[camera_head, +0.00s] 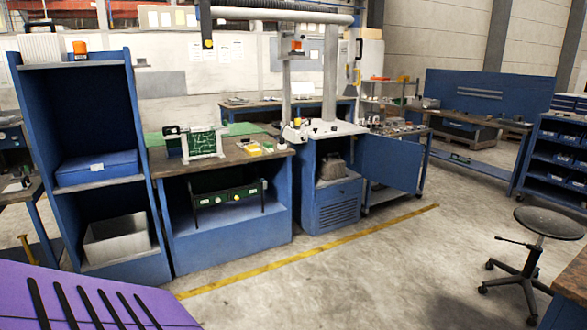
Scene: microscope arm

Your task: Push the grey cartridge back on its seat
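A blue cabinet (338,205) stands in the middle with its door (396,163) swung open to the right. Inside its upper opening sits a grey, rounded object (332,167), which may be the grey cartridge. It is too small and shaded to tell whether it is tilted or how it sits on its seat. A grey column (330,75) and a thinner post rise from the cabinet's white top (338,129). Neither of my grippers shows in the head view.
A blue bench (228,238) with a framed green board (203,143) stands left of the cabinet. A tall blue shelf unit (150,235) is further left. A stool (546,223) stands at right. The floor (345,270) before the cabinet is clear, with a yellow line (308,252).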

